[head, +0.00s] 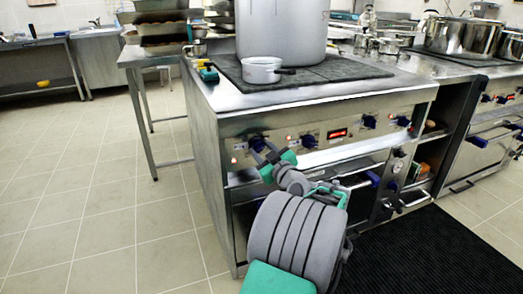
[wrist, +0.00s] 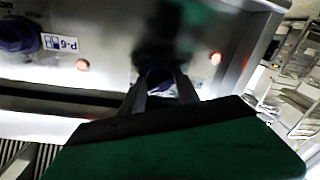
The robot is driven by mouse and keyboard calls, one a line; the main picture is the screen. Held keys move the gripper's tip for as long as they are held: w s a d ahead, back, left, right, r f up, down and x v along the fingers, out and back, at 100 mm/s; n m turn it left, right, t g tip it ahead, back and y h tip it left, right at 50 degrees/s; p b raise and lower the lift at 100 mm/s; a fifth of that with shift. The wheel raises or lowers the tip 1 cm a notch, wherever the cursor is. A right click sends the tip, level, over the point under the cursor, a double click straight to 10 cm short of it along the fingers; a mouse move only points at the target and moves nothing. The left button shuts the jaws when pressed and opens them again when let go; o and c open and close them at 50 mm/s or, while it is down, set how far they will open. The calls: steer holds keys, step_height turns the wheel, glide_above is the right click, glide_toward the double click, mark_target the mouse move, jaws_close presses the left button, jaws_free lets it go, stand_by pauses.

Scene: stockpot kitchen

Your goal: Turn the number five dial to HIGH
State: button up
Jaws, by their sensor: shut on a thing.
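The stove front panel (head: 350,128) carries several dark blue dials. My gripper (head: 264,154) is at the leftmost dial (head: 257,142), with its fingers on either side of it. In the wrist view the two fingers of my gripper (wrist: 160,92) close on this blue dial (wrist: 155,77), which is partly hidden and blurred by shadow. A second dial (head: 308,141) sits to its right; it also shows at the left of the wrist view (wrist: 18,36). I cannot read which dial is number five, nor any HIGH mark.
A large pot (head: 280,30) and a small saucepan (head: 262,69) stand on the stove top. An oven handle (head: 360,181) lies below the panel. A black mat (head: 435,245) covers the floor at the right. The tiled floor at the left is clear.

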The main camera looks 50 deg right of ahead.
jaws_close()
